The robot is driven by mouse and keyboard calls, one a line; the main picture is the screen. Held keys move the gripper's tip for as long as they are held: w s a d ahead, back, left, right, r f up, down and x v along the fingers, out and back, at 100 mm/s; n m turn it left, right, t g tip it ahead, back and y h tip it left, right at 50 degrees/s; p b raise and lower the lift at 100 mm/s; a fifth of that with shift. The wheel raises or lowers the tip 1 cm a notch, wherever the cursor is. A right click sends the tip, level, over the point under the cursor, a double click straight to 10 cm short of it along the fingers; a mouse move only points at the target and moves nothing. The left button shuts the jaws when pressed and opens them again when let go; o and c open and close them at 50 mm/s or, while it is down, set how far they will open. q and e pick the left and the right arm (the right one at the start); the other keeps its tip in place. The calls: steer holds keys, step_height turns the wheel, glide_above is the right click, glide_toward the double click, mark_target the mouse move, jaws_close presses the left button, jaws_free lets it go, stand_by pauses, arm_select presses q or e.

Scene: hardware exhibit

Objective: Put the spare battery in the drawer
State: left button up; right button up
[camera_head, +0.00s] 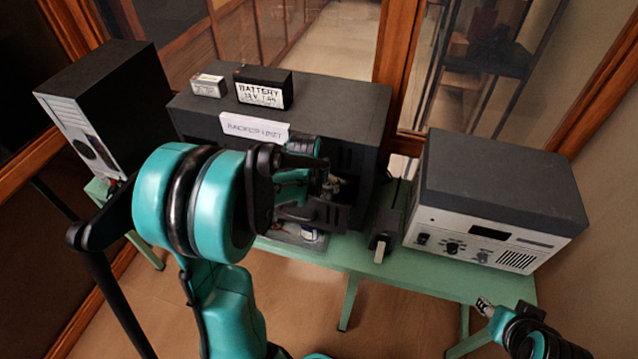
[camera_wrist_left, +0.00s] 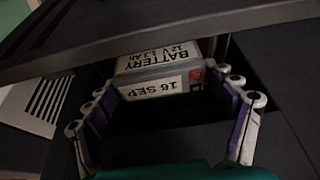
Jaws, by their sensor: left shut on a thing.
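My left gripper (camera_head: 325,185) is at the right part of the front of the black backup unit (camera_head: 350,108). In the left wrist view, my left gripper (camera_wrist_left: 170,92) is shut on a battery (camera_wrist_left: 160,60) with a white "BATTERY 12V 1.2Ah" label, upside down here, and a "16 SEP" sticker. A dark edge crosses just above it. The dark drawer (camera_head: 325,216) seems to stand out under the gripper; my arm hides much of it. My right gripper (camera_head: 484,305) is at the lower right, away from the bench; its fingers are too small to judge.
A large battery (camera_head: 263,90) and a smaller one (camera_head: 207,86) stand on the unit. A black tower (camera_head: 105,85) is at left, a grey instrument box (camera_head: 495,205) at right. A small black device (camera_head: 384,235) stands on the green bench (camera_head: 345,258) between unit and box.

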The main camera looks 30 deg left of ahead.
arm_select(q)
steer(key=shift+w+a+f, duration=0.1)
steer(key=shift+w+f, duration=0.2)
steer(key=shift+w, duration=0.2)
steer(key=shift+w+a+f, duration=0.1)
steer(key=shift+w+f, duration=0.15)
steer(key=shift+w, duration=0.25)
steer(key=shift+f, duration=0.15)
steer(key=shift+s, duration=0.2)
steer(key=shift+f+b, duration=0.1)
steer(key=shift+b, duration=0.25)
steer(key=o, duration=1.6)
steer(key=shift+w, duration=0.1)
